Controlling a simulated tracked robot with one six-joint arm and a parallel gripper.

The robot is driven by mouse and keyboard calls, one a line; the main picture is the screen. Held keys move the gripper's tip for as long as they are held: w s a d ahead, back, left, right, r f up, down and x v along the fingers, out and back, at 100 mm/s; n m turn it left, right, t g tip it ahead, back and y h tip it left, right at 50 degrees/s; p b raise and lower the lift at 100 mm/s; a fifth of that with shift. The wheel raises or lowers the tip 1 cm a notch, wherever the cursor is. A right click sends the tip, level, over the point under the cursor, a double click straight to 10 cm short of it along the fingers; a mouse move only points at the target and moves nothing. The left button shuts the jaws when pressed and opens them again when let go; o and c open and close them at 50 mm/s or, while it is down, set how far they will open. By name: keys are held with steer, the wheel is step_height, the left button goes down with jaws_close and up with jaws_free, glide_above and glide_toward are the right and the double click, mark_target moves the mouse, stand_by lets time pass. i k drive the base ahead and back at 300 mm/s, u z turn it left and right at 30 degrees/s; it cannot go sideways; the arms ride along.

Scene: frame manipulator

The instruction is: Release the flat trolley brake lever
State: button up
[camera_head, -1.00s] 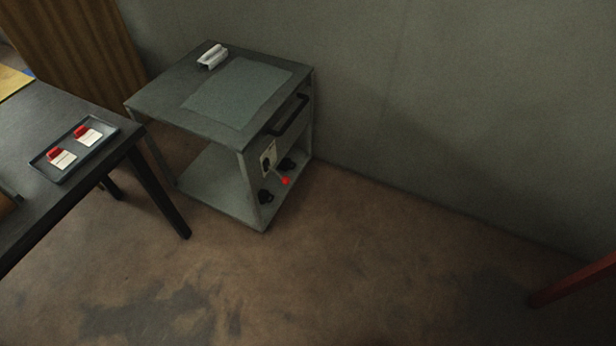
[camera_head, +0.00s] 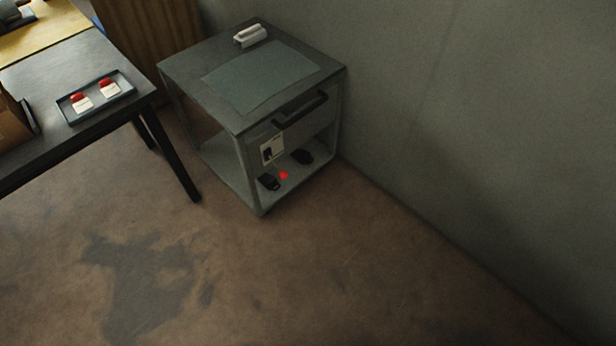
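The flat trolley (camera_head: 240,120) is a grey metal cart with a flat top and a lower shelf, standing against the wall. A black handle (camera_head: 300,107) is fixed to its near right side. Below the handle is a white plate (camera_head: 271,149) with a dark mark. A red knob (camera_head: 283,175), which looks like the end of the brake lever, shows just below the plate. The lever's shaft and exact angle are too small to tell. Black wheel-like parts (camera_head: 268,182) sit low near the knob. My gripper is not in view.
A dark table (camera_head: 60,150) stands at the left with a tray (camera_head: 66,112) of two red-and-white items. A brown box (camera_head: 12,125) is at its left edge. A white object (camera_head: 250,36) lies on the trolley top. The floor (camera_head: 300,270) in front is clear.

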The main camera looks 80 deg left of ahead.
mark_target(282, 175)
steer(key=i, duration=1.1)
steer(key=u, duration=3.8)
